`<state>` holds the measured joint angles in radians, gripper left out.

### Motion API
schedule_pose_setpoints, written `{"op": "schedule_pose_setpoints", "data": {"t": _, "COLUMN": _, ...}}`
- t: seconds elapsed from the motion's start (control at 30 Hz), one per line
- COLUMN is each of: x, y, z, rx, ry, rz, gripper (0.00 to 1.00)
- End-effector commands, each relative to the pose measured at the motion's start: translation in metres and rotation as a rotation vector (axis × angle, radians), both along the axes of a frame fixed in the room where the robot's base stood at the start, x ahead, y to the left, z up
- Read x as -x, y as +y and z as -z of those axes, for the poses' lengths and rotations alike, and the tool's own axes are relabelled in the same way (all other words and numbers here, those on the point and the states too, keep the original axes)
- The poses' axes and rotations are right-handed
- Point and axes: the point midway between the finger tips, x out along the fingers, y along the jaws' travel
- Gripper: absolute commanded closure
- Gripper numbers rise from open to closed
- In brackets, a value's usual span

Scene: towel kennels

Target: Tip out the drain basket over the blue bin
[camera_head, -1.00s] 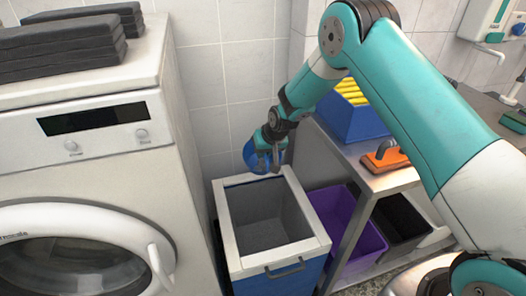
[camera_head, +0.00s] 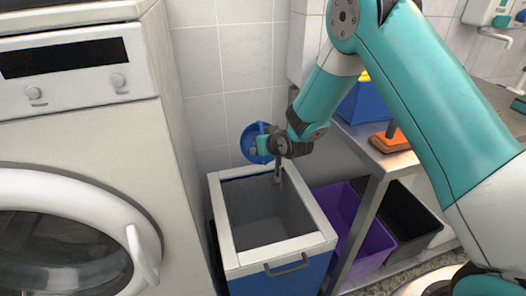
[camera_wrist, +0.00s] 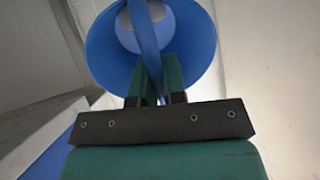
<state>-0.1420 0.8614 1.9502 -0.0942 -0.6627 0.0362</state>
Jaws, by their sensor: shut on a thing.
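The blue bin (camera_head: 285,280) stands beside the washing machine, with a pale rim, a grey inside and an open top. My gripper (camera_head: 266,143) is above the bin's back edge in the head view. It is shut on the blue drain basket (camera_head: 249,145), which is turned on its side. In the wrist view, the green fingers (camera_wrist: 153,82) pinch a narrow blue strip across the round basket (camera_wrist: 192,50). A pale grey patch shows inside the basket, and I cannot tell what it is. A small grey shape hangs below my gripper at the bin's back rim, too small to identify.
The white washing machine (camera_head: 75,130) stands close on the left. On the right, a metal bench (camera_head: 375,155) holds a blue box (camera_head: 360,103) and an orange-based tool (camera_head: 390,141). A purple bin (camera_head: 352,235) and a black bin (camera_head: 410,222) stand under it. A tiled wall is behind.

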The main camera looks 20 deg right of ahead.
Motion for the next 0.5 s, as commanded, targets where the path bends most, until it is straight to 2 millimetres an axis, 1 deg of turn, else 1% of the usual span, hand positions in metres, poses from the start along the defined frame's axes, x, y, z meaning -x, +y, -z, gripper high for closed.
{"op": "schedule_pose_setpoints", "data": {"t": 0.03, "x": 0.0003, "y": 0.0002, "z": 0.0061, "rx": 0.0, "ry": -0.024, "rz": -0.001, "gripper": 1.0}}
{"op": "schedule_pose_setpoints", "data": {"t": 0.5, "x": 0.0021, "y": -0.0001, "z": 0.0109, "rx": 0.001, "ry": -0.238, "rz": 0.0, "gripper": 1.0}}
